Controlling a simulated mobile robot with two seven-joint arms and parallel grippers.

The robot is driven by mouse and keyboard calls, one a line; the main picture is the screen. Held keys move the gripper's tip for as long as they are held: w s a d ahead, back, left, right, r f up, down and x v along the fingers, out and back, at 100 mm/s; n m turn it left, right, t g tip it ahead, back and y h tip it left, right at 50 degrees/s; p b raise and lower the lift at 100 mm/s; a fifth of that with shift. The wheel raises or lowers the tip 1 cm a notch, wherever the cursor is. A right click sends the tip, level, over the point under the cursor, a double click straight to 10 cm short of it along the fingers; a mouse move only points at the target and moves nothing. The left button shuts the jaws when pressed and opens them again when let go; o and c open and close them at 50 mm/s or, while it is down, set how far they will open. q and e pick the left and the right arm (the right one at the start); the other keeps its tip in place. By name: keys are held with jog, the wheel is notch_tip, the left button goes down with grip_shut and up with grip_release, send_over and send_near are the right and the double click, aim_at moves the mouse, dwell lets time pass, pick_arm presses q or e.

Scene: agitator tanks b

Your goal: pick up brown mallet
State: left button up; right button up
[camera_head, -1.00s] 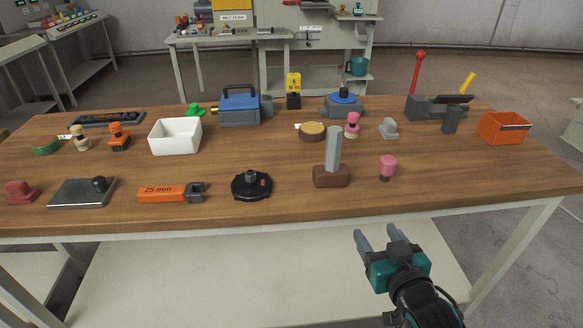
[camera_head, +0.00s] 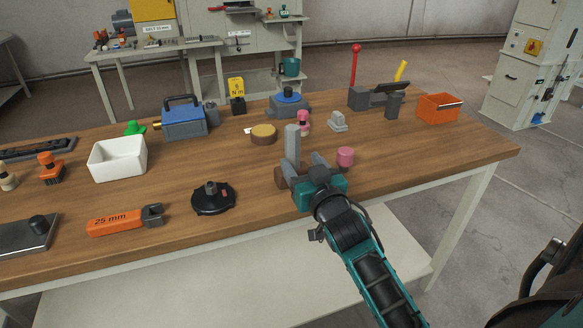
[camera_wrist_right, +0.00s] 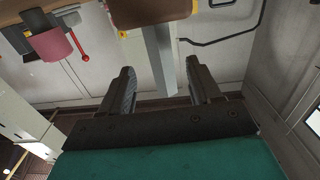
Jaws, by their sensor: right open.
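The brown mallet stands on its head on the wooden table, with its grey handle (camera_head: 292,145) pointing up. Its brown head (camera_head: 280,178) is partly hidden behind my right gripper. My right gripper (camera_head: 302,164) is open at the table's front edge, close to the mallet. In the right wrist view, which is upside down, the brown head (camera_wrist_right: 150,11) is at the top. The grey handle (camera_wrist_right: 160,62) shows between the two open fingers (camera_wrist_right: 158,72); I cannot tell whether it is within their reach. My left gripper is not in view.
A pink knob (camera_head: 345,156) stands just right of the mallet. A round brown-rimmed disc (camera_head: 263,134) and a pink-topped piece (camera_head: 303,121) are behind it. A black round part (camera_head: 212,198) and an orange wrench (camera_head: 125,219) lie to the left. Bare wood lies at the right.

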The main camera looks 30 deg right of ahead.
aim_at(295, 154)
jog(key=shift+x, duration=3.05)
jog(key=shift+a, duration=0.15)
grip_shut()
jog(key=shift+r, duration=0.15)
